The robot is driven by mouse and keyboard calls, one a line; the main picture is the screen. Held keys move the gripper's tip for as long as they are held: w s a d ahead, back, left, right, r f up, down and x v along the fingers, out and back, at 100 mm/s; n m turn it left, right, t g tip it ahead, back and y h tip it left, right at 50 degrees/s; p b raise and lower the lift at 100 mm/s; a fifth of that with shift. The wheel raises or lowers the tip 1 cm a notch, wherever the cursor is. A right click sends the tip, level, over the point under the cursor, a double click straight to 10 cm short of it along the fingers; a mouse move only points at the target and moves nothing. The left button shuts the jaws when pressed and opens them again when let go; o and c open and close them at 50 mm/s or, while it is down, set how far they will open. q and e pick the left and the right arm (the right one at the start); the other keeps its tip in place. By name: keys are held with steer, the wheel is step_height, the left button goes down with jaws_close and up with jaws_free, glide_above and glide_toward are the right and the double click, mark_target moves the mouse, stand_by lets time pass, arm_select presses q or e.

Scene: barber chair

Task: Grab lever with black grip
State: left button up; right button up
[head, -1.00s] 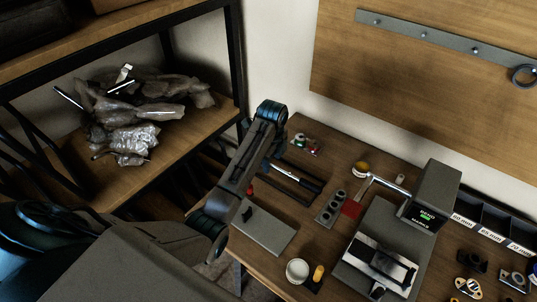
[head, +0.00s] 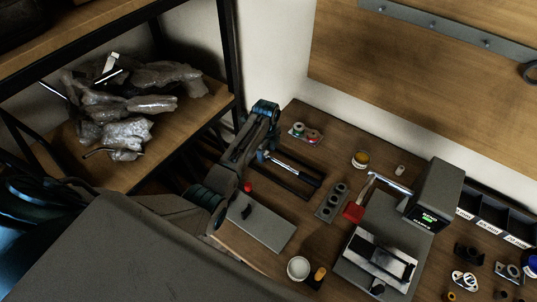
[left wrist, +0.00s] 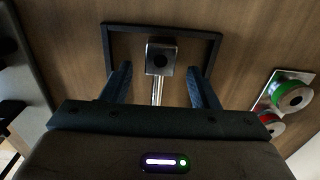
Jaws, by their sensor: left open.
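The lever is a chrome rod (head: 284,164) with a black grip (head: 308,179) at its right end, above a black rectangular frame (head: 297,192) on the wooden bench. My right gripper is out of view.
Red and green spools (head: 307,133) lie behind the frame. A grey plate (head: 258,224) with a small black knob lies in front. A grey block with several holes (head: 332,202) and a machine with a green display (head: 432,195) stand to the right.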

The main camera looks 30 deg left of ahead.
arm_select(q)
steer(key=shift+f, duration=0.4)
steer(key=shift+s+d+f, duration=0.1)
steer(key=shift+f, duration=0.3)
steer(key=shift+c, duration=0.2)
steer(key=c, duration=0.4)
steer(key=shift+r, duration=0.1)
steer(key=c, duration=0.7)
jaws_close()
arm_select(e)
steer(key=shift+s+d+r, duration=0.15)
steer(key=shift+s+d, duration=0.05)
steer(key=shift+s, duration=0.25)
arm_select(q)
steer(key=shift+r, duration=0.1)
